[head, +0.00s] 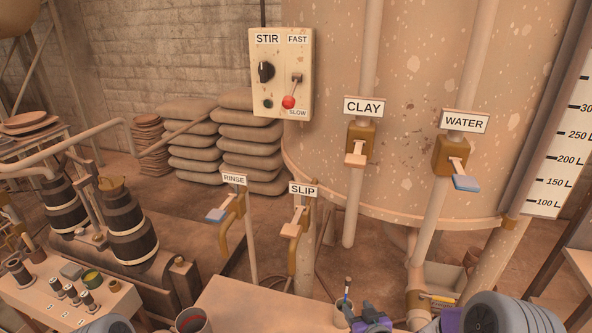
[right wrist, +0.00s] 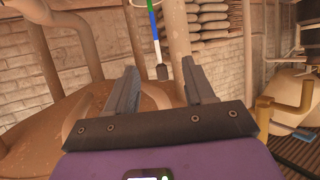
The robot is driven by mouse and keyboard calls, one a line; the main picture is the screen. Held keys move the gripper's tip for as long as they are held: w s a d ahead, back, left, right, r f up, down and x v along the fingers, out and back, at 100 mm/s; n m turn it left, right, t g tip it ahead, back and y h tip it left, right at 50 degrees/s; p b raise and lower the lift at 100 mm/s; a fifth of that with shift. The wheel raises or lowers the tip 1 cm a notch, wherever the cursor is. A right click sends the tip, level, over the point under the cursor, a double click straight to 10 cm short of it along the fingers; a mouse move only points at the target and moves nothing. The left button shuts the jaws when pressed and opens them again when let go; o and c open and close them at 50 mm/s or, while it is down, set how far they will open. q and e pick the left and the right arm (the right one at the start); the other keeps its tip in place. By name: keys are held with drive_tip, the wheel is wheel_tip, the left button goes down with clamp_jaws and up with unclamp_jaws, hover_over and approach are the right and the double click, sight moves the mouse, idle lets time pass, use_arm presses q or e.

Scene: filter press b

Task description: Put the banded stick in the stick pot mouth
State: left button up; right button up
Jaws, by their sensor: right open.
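My right gripper (right wrist: 158,88) is open and empty. In the head view its purple body shows just right of the small pot.
The bare tabletop (head: 265,305) lies between the two pots. RINSE (head: 228,208) and SLIP (head: 296,222) taps rise behind it. A big tank (head: 410,100) with CLAY and WATER valves stands behind right. A side table (head: 65,300) with small jars is at left.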

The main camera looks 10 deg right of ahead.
use_arm(q)
wheel_tip(320, 180, up, 9)
drive_tip(key=p, duration=0.8)
drive_tip(key=shift+p, duration=0.35)
use_arm(e)
drive_tip(key=s+a+f+m+g+y, duration=0.1)
drive_tip(key=s+a+f+g, duration=0.3)
drive_tip(key=s, duration=0.3)
drive_tip(key=s+a+f+m+g+y, duration=0.1)
drive_tip(key=s+a+f+g, duration=0.3)
drive_tip(key=s, duration=0.4)
drive_tip(key=s+a+f+m+g+y, duration=0.1)
drive_tip(key=s+a+f+g, duration=0.3)
drive_tip(key=s, duration=0.4)
drive_tip(key=shift+a+f+m+g, duration=0.3)
drive_tip(key=shift+a+f+g, duration=0.15)
drive_tip(key=shift+a, duration=0.2)
use_arm(q)
drive_tip(key=shift+r, duration=0.1)
drive_tip(key=shift+c, duration=0.5)
use_arm(e)
drive_tip(key=shift+c, duration=0.4)
